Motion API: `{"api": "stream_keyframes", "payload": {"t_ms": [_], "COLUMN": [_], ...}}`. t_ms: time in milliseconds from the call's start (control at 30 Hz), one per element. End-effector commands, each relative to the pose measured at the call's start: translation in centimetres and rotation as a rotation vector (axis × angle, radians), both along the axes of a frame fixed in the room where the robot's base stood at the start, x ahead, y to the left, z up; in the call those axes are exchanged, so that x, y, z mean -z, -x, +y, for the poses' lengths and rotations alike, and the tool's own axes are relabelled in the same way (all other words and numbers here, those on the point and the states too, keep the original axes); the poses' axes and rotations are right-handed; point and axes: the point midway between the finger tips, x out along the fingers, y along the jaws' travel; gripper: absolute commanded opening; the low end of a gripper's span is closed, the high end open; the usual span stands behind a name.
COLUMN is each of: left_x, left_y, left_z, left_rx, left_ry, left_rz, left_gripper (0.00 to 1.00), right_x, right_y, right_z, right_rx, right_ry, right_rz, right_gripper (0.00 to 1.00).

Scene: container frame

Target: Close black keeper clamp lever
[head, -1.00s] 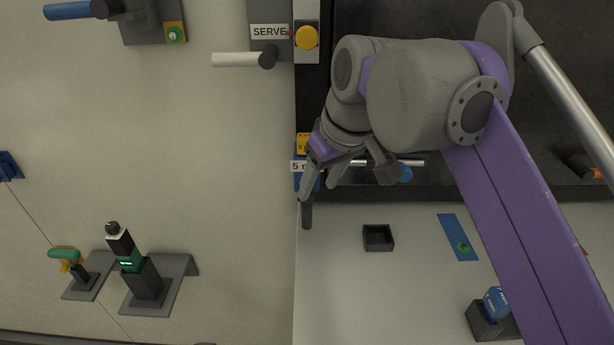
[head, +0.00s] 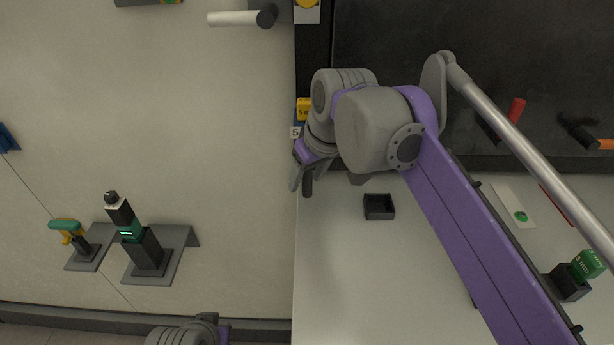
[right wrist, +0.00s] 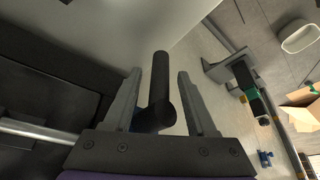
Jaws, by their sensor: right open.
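The black lever (head: 308,184) shows as a short dark bar at the edge between the pale wall and the counter in the head view. In the right wrist view the lever (right wrist: 159,85) stands between the two open grey fingers, with a visible gap to each finger. My right gripper (head: 301,182) is open around it; in the right wrist view its fingertips (right wrist: 160,72) straddle the bar. The lever's base is largely hidden behind the gripper, with a bit of blue beside it. My left gripper is out of view; part of my left arm shows at the bottom of the head view.
A yellow tag (head: 303,108) is just above the right gripper. A small black tray (head: 379,207) lies to its right on the counter. A green block (head: 587,264) sits further right. A dark post with a green display (head: 131,233) stands left.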

Motion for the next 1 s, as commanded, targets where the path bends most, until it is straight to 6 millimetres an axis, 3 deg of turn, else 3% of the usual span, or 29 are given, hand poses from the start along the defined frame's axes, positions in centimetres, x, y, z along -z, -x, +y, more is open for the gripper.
{"api": "stream_keyframes", "payload": {"t_ms": [233, 567, 1000], "left_x": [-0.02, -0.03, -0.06], "left_y": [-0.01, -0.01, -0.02], "left_z": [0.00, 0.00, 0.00], "left_rx": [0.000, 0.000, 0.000], "left_ry": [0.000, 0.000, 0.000], "left_rz": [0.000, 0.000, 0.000], "left_gripper": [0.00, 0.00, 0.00], "right_x": [0.04, 0.01, -0.05], "right_y": [-0.04, -0.08, -0.16], "right_z": [0.04, -0.03, -0.14], "right_rx": [0.000, 0.001, 0.002], "right_ry": [0.000, 0.001, 0.002], "right_rz": [0.000, -0.002, -0.004], "right_gripper": [0.57, 0.00, 0.00]}}
